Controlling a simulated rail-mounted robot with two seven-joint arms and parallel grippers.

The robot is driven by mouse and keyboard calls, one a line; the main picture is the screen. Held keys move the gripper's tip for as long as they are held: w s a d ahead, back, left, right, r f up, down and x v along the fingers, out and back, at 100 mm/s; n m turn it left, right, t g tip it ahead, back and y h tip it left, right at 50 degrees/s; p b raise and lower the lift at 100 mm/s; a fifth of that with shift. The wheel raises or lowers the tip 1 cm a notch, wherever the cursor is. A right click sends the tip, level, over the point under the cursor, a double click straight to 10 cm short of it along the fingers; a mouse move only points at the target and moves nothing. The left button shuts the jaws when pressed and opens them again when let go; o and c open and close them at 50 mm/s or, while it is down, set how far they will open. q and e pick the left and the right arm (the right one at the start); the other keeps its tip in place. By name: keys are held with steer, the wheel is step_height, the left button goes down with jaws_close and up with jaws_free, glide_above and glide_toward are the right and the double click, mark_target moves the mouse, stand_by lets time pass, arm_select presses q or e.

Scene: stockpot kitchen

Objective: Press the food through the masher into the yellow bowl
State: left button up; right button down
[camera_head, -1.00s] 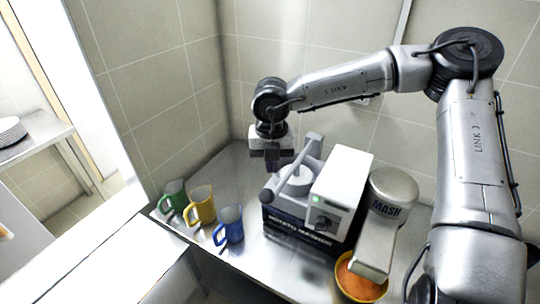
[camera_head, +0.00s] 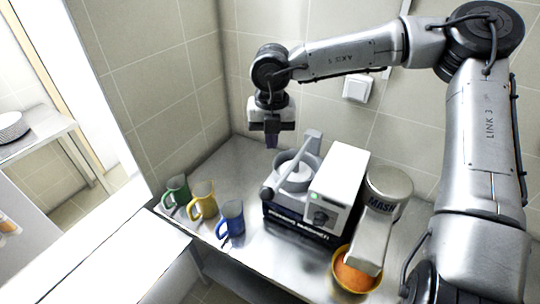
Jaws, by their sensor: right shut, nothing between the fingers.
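The potato masher (camera_head: 338,190) is a white and dark blue machine on the metal counter. Its round hopper (camera_head: 297,172) is open at the top and holds something white. A grey lever (camera_head: 292,165) crosses over the hopper. A grey chute marked MASH (camera_head: 375,225) slopes down on the right to the yellow bowl (camera_head: 336,262). Orange food (camera_head: 355,277) lies in the bowl, below the chute's end. My right gripper (camera_head: 271,141) is shut and empty, pointing down above and behind the hopper, apart from the lever. My left gripper is out of view.
A green mug (camera_head: 177,190), a yellow mug (camera_head: 203,200) and a blue mug (camera_head: 232,218) stand in a row left of the masher. Tiled walls close the back and left. The counter (camera_head: 232,165) is bare behind the mugs.

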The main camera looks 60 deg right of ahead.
step_height(320, 180, up, 3)
steer(key=shift+r+p, duration=0.1)
steer(key=shift+p, duration=0.6)
stand_by(0.9)
